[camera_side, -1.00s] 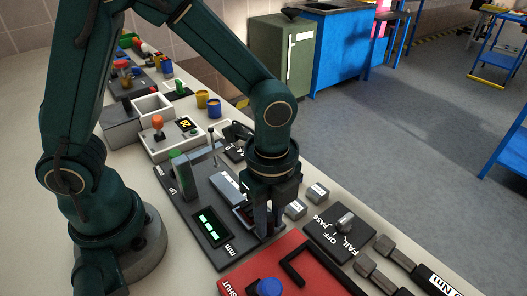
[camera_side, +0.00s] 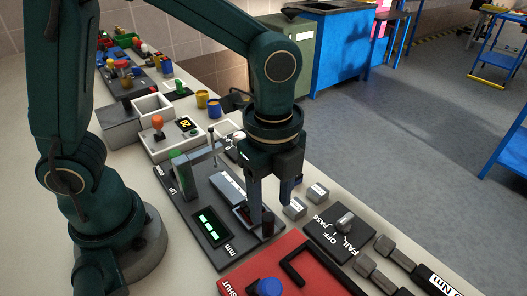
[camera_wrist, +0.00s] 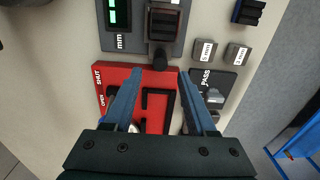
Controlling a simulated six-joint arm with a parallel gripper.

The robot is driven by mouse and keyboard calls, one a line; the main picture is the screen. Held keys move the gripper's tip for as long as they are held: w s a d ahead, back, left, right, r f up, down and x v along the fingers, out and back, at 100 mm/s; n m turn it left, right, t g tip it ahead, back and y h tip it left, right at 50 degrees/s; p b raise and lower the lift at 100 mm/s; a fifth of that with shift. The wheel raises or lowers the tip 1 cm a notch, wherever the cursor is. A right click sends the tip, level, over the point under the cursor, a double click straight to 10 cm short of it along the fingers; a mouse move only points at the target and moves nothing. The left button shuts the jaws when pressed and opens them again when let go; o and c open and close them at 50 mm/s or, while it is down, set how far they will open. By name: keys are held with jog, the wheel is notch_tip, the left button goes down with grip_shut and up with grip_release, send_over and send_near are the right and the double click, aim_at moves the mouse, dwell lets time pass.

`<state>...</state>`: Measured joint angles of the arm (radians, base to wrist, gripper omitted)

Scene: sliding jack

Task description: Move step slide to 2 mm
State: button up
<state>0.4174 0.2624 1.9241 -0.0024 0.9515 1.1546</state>
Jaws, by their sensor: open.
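The dark jack panel (camera_side: 184,200) lies on the bench, with a green-lit display (camera_side: 212,226) beside the "mm" label; its digits are too small to read. The step slide (camera_wrist: 163,22) sits in its track at the top of the wrist view, and its black knob (camera_wrist: 160,62) points toward my gripper. In the side view the knob (camera_side: 267,222) shows just below my fingers. My gripper (camera_side: 272,203) is open and points down above the slide's near end. In the wrist view my blue fingertips (camera_wrist: 159,74) are apart on either side of the knob, holding nothing.
A red panel (camera_wrist: 104,72) marked SHUT and OPEN, with a black handle, lies close to the jack panel. Small grey blocks (camera_side: 318,193) and a PASS/OFF/FAIL switch panel (camera_side: 338,236) stand to the right. A post with a horizontal arm (camera_side: 205,153) rises from the jack panel.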

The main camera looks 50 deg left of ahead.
notch_tip(320, 180, up, 8)
dwell(1.0)
jog(key=s+a+n+t, duration=0.5)
jog(key=a+n, duration=0.5)
jog(key=n, duration=0.8)
jog(key=shift+s+f+t, duration=0.25)
jog(key=shift+s+t, duration=0.05)
jog(key=shift+s, duration=0.05)
